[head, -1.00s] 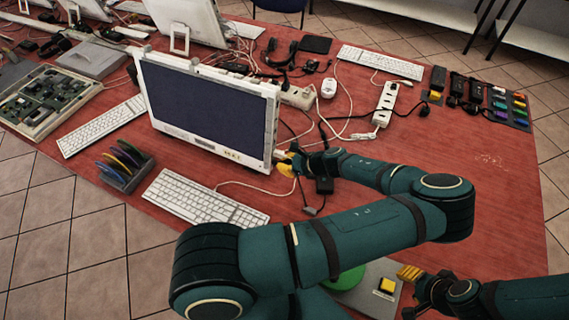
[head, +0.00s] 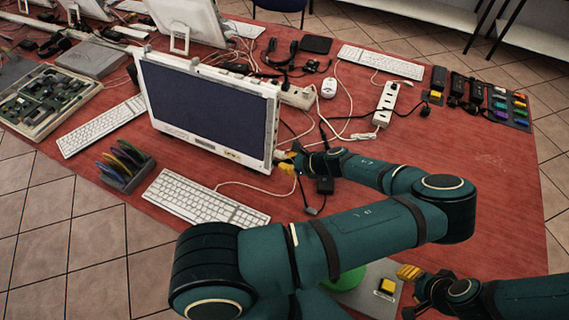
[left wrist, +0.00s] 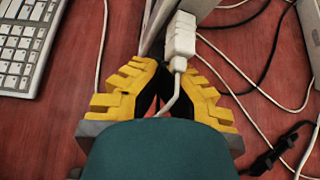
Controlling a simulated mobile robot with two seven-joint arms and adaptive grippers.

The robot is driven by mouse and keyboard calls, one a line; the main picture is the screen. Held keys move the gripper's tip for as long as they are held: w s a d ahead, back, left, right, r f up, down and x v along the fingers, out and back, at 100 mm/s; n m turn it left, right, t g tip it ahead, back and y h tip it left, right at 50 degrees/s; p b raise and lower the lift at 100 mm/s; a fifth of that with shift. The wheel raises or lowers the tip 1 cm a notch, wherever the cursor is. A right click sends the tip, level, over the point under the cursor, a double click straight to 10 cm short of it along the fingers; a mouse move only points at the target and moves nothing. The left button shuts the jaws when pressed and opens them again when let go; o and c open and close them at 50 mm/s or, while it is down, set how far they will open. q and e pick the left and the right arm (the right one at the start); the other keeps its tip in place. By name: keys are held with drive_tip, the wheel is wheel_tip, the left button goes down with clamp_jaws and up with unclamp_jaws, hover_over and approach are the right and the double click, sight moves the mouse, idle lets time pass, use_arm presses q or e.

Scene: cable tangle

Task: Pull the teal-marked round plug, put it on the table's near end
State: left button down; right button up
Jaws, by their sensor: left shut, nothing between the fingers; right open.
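My left gripper (head: 289,163) is at the right edge of the front monitor, low over the table. Its yellow fingers are shut and empty in the left wrist view (left wrist: 172,90). A white plug or connector block (left wrist: 181,38) lies just beyond the fingers, beside the monitor's edge, with a pale cable running back towards the gripper. I cannot make out a teal mark or a round plug. My right gripper (head: 411,273) is open, low at the near side of the table. The red table (head: 490,215) has bare room at its right part.
The front monitor (head: 205,108) stands left of the left gripper. A keyboard (head: 205,200) lies before it. A white power strip (head: 387,104) and loose cables lie behind the gripper.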

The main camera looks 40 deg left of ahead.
use_arm(q)
drive_tip(key=shift+w+d+f, duration=0.1)
drive_tip(key=shift+w+d, duration=0.15)
drive_tip(key=shift+d, duration=0.45)
idle(0.3)
drive_tip(key=c, duration=1.3)
unclamp_jaws()
drive_tip(key=shift+c, duration=0.2)
